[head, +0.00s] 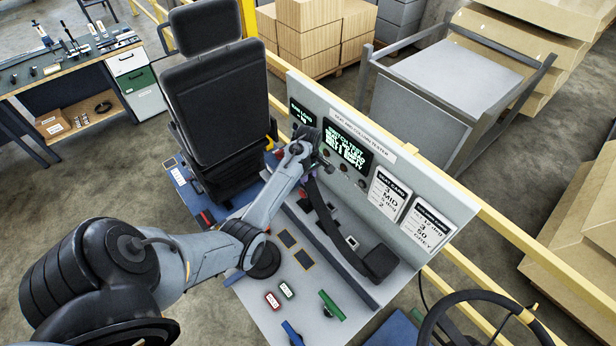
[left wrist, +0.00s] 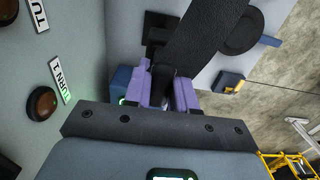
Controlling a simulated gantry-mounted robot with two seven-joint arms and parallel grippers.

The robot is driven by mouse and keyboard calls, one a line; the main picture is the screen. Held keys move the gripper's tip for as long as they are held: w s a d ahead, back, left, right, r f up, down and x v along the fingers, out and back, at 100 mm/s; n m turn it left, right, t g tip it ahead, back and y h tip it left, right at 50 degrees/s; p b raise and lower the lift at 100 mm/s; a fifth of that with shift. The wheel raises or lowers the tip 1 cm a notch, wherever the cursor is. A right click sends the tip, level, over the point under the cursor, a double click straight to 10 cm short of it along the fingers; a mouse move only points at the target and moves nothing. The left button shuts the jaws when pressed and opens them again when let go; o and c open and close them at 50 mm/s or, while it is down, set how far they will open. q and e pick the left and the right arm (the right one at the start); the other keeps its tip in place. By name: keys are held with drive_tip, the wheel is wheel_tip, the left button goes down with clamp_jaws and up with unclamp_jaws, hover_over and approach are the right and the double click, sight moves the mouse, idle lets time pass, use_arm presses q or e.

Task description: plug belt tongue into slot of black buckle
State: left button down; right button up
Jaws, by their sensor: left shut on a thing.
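My left gripper (head: 311,170) reaches in front of the tester panel in the head view. In the left wrist view its purple fingers (left wrist: 170,95) are shut on the dark end of the belt. The black belt strap (left wrist: 205,45) runs up and right from between them. The belt tongue is mostly hidden by the fingers. In the head view the black strap (head: 332,225) slopes down to a dark block (head: 381,262) on the console. I cannot clearly make out the black buckle; a small red-topped part (head: 207,217) shows beside the seat. My right gripper is not in view.
The black seat (head: 213,105) stands left of the upright tester panel (head: 405,165) with its screen and cards. Coloured levers (head: 331,305) and a steering wheel (head: 480,318) are at the front. A yellow rail (head: 500,228) runs behind the panel.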

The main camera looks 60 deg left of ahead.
use_arm(q)
drive_tip(key=shift+f, duration=0.35)
drive_tip(key=c, duration=0.8)
unclamp_jaws()
drive_tip(key=shift+c, duration=0.2)
wheel_tip(320, 180, up, 11)
drive_tip(key=b, duration=0.2)
drive_tip(key=shift+f+b, duration=0.1)
drive_tip(key=shift+b, duration=0.2)
drive_tip(key=o, duration=0.8)
drive_tip(key=shift+o, duration=0.2)
